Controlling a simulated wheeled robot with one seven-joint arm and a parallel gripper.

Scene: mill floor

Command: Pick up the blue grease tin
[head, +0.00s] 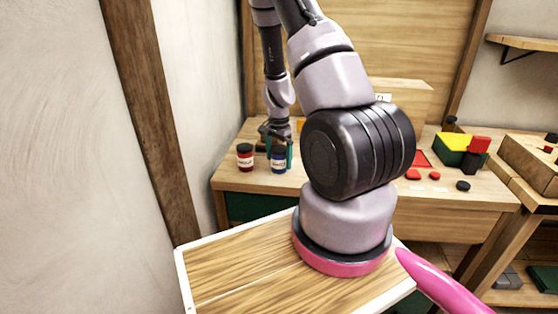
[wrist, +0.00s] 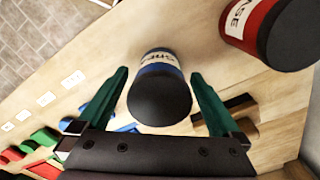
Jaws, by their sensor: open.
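The blue grease tin (head: 278,160) stands on the wooden bench beside a red tin (head: 245,157). It has a dark lid and a white label. My gripper (head: 279,152) is at the blue tin, with a green finger visible on its right side. In the wrist view the blue tin (wrist: 158,88) lies between the two green fingers (wrist: 160,98), with a gap on each side. The fingers are open and hold nothing. The red tin (wrist: 280,30) shows at the upper right of the wrist view, outside the fingers.
The bench top (head: 235,181) has free room in front of the tins. Red and black pieces and a yellow-green box (head: 455,150) lie further right on it. A wooden side table (head: 535,165) stands at the right. A plain wall is close on the left.

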